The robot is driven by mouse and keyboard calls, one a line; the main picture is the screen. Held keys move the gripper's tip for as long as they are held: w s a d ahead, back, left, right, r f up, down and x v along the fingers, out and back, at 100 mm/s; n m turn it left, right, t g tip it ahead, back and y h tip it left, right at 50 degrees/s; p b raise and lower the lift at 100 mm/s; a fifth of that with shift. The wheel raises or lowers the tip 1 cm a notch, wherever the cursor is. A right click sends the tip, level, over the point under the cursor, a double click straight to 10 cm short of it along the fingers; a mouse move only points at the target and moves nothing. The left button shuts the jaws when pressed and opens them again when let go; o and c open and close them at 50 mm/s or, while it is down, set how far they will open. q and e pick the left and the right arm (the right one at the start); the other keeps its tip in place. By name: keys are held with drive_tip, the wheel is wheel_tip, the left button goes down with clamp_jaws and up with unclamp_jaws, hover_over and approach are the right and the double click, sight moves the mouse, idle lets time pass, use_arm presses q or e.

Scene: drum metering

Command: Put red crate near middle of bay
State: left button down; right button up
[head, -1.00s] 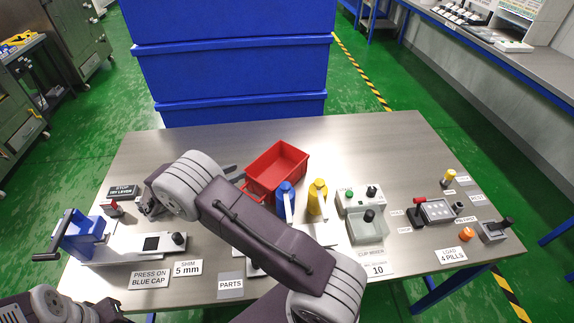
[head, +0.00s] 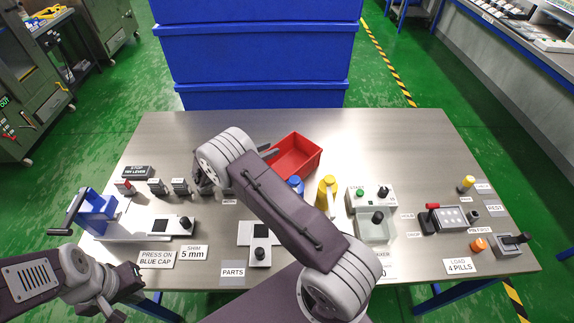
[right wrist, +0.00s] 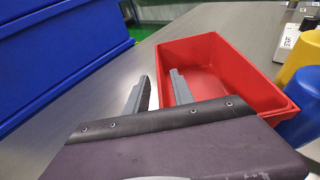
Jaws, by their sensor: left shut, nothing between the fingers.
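The red crate (head: 308,160) stands at the table's rear middle, behind the blue and yellow bottles. Its near-left part is hidden by my right arm in the head view. In the right wrist view the crate (right wrist: 245,65) is open-topped and looks empty. My right gripper (head: 266,152) is at its left side; in the right wrist view its fingers (right wrist: 157,92) are apart, one outside the crate's left wall and one over or inside it, with no clear grip. My left gripper (head: 132,285) is shut and empty at the front left of the table.
The blue bottle (head: 296,182) and yellow bottle (head: 327,195) stand close to the crate's front. A grey-green device (head: 372,212) is right of them. A blue press (head: 98,213) is at the left. Stacked blue bins (head: 255,55) stand behind the table. The rear right tabletop is clear.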

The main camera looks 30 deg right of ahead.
drive_tip(key=shift+w+d+f, duration=0.15)
drive_tip(key=shift+d+f, duration=0.15)
drive_tip(key=shift+d, duration=0.35)
drive_tip(key=shift+a, duration=0.1)
clamp_jaws()
idle(0.8)
